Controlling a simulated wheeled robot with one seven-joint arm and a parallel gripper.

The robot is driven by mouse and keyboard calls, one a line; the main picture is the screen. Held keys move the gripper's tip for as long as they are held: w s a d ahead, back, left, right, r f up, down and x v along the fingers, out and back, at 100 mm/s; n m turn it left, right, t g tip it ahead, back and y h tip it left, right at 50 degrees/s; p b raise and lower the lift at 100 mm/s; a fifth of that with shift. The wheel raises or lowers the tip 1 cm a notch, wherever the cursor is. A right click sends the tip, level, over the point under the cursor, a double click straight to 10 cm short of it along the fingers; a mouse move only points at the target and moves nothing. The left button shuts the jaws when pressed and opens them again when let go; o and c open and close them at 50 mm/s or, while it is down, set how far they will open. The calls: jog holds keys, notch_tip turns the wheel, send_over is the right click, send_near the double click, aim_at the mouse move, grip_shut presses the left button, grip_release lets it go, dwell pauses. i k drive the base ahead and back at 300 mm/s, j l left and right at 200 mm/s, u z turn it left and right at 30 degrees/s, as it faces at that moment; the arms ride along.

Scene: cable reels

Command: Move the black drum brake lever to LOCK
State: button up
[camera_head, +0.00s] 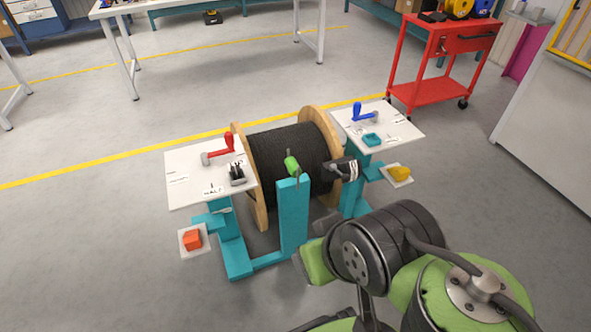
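A drum wound with black cable (285,152) sits between wooden flanges on a teal stand (293,220). A green-gripped lever (291,166) stands at the top of the front post, close to the drum. The left white panel (185,185) bears a red-handled lever (222,150) and a small black fitting (237,175) beside a printed label. The right white panel (400,120) bears a blue-handled lever (364,114). I cannot tell which lever is the brake, and no LOCK mark is legible.
An orange block (192,239) and a yellow piece (399,173) sit on small side plates. A dark fitting with white marks (342,168) is right of the drum. A red tool cart (440,60) stands behind right. The floor at left is clear.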

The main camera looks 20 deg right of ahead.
aim_at(345, 179)
jog(key=i+l, duration=0.15)
jog(key=i, duration=0.25)
jog(key=i+l+z, duration=0.15)
jog(key=i, duration=0.25)
